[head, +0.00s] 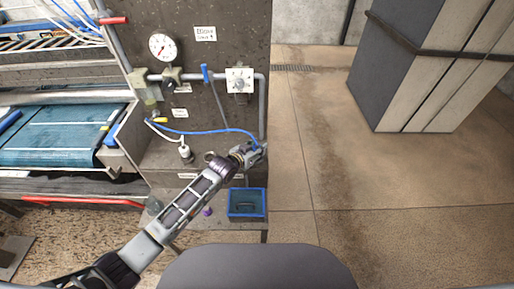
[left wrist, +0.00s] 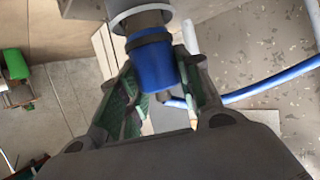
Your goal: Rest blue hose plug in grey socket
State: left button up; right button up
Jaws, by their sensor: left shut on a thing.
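My left gripper (head: 257,152) is at the right end of the machine's ledge, close under the lower end of a grey pipe. In the left wrist view, the fingers of my left gripper (left wrist: 160,102) are shut around the blue hose plug (left wrist: 154,66). The plug's darker end points at a light grey ring, which looks like the grey socket (left wrist: 122,19). The end overlaps the ring; I cannot tell how deep it sits. The blue hose (head: 205,131) runs from the left to the gripper. My right gripper is not in view.
A blue-rimmed tray (head: 247,216) stands below the gripper. A white fitting (head: 185,152) stands on the ledge to the left. A pressure gauge (head: 162,47) and a white valve plate (head: 239,80) are on the dark panel. The floor at right is clear up to a tall grey block (head: 420,75).

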pick_arm(q)
jog(key=shift+f, duration=0.15)
dwell(0.5)
jog(key=o, duration=1.2)
jog(key=shift+s+a, duration=0.1)
jog(key=shift+s, duration=0.05)
jog(key=v, duration=1.1)
jog(key=shift+s+a, duration=0.2)
dwell(0.4)
